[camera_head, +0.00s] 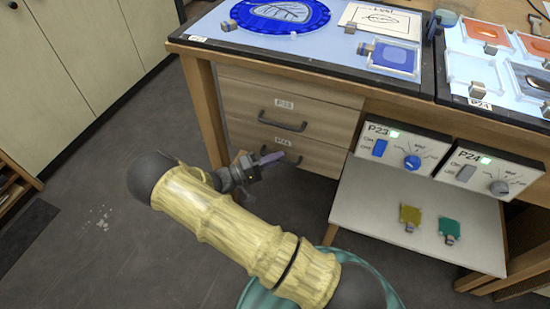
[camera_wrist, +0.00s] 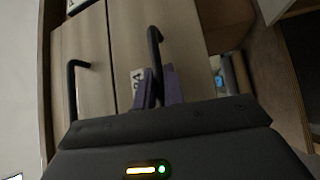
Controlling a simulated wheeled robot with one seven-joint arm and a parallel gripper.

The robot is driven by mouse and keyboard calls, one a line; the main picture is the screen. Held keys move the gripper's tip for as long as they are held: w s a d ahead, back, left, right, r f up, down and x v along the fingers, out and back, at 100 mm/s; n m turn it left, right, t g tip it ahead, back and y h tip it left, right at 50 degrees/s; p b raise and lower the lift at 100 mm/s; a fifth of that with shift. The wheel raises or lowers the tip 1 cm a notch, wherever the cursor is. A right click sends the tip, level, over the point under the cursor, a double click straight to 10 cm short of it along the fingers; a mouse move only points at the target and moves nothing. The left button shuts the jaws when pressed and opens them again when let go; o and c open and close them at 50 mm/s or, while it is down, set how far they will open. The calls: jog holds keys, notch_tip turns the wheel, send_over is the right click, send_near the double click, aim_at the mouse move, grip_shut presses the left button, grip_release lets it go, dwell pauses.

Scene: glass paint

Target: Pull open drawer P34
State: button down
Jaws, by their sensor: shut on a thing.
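Drawer P34 (camera_head: 318,158) is the lower of two wooden drawers under the left end of the workbench. It has a dark bar handle (camera_head: 290,157) and a small label above it. Its front looks about flush with the drawer above. My gripper (camera_head: 271,160) reaches it from the left front in the head view. In the wrist view, the purple fingers of my gripper (camera_wrist: 160,88) are shut around the P34 handle (camera_wrist: 154,42), with the label (camera_wrist: 137,82) beside them. The fingers hide part of the handle.
The upper drawer (camera_head: 340,115) has its own handle (camera_head: 283,125). A wooden table leg (camera_head: 205,115) stands left of the drawers. To the right are control boxes P23 (camera_head: 395,152) and P24 (camera_head: 490,172) above a low shelf (camera_head: 375,205).

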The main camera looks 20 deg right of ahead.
jog(key=shift+a, duration=0.1)
jog(key=s+a+p, duration=0.2)
jog(key=s+a, duration=0.5)
jog(key=s, duration=0.3)
jog(key=s+a+p, duration=0.2)
jog(key=s+a, duration=0.5)
jog(key=s, duration=0.3)
jog(key=shift+a, duration=0.35)
jog(key=c, duration=1.8)
grip_release()
jog(key=shift+o, duration=0.2)
jog(key=shift+w+d, duration=0.1)
jog(key=s+a+f, duration=0.2)
jog(key=a, duration=1.5)
jog(key=shift+s+a+f+b, duration=0.15)
jog(key=shift+s+b, duration=0.2)
jog(key=shift+b, duration=0.1)
